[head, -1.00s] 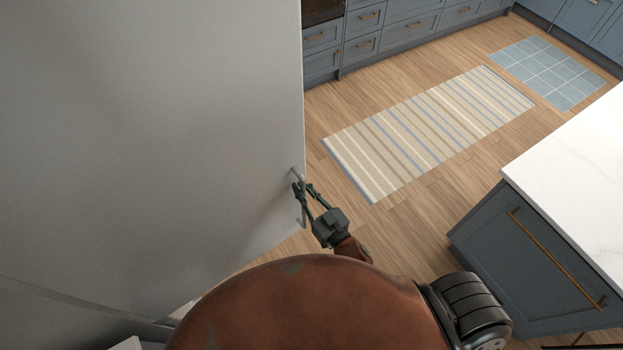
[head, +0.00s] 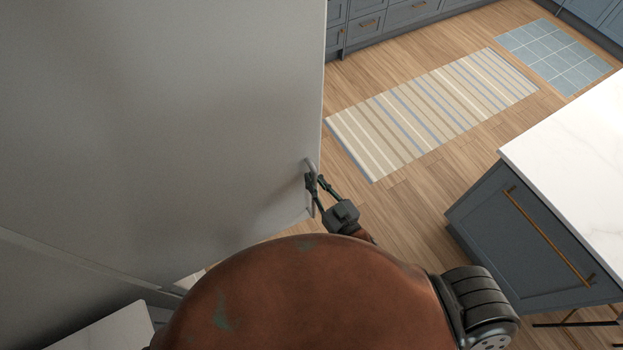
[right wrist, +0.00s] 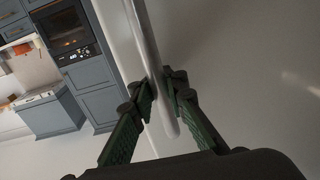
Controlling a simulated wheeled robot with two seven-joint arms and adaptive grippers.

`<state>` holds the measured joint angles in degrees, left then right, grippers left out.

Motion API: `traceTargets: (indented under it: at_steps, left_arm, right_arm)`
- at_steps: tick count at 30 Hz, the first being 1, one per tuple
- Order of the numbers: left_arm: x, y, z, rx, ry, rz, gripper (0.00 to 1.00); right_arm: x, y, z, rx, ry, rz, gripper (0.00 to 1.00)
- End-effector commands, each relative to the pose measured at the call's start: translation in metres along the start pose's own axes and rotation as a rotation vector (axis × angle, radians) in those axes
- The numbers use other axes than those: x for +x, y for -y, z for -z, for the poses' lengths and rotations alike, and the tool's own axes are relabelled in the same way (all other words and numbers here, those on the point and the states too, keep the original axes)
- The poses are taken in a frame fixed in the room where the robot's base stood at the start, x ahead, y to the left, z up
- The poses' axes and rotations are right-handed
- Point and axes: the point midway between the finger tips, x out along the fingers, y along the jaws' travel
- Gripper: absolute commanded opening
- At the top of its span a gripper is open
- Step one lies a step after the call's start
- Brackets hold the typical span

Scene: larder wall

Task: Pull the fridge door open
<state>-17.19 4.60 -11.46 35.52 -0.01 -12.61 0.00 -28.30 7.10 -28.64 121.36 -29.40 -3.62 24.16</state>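The fridge door (head: 190,120) is a broad plain grey panel that fills the left of the head view. Its free edge runs down near the picture's middle. A slim upright bar handle (head: 310,164) stands near that edge, low on the visible panel. My right gripper (head: 315,182) is at the handle, with its dark green fingers on either side of the bar. In the right wrist view, the handle (right wrist: 151,50) passes between the fingertips of my right gripper (right wrist: 160,88), which look closed on it. My left gripper is not in view.
A kitchen island (head: 540,235) with a white top stands at the right. Striped (head: 435,110) and blue checked (head: 555,57) rugs lie on the wooden floor. Blue drawers (head: 365,22) line the back. Open floor lies between door and island. My brown arm covers the lower middle.

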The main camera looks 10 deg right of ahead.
Motion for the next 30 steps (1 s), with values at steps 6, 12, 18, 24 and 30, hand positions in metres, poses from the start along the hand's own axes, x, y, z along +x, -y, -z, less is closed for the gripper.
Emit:
traceTargets:
  at_steps: [6,12,18,24,30]
  left_arm:
    - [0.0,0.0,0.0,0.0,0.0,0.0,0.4]
    - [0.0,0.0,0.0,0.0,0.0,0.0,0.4]
    - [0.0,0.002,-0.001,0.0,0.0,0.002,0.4]
    - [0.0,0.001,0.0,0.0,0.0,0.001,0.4]
    - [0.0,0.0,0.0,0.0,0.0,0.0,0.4]
  right_arm:
    - [0.0,-0.001,0.001,-0.002,-0.001,-0.001,0.25]
    - [0.0,-0.001,0.0,-0.001,0.0,-0.001,0.3]
    - [-0.003,-0.001,0.0,-0.001,0.001,-0.002,0.3]
    - [-0.03,-0.001,-0.001,-0.001,0.004,-0.003,0.3]
    - [-0.072,-0.001,-0.001,0.0,0.005,-0.003,0.3]
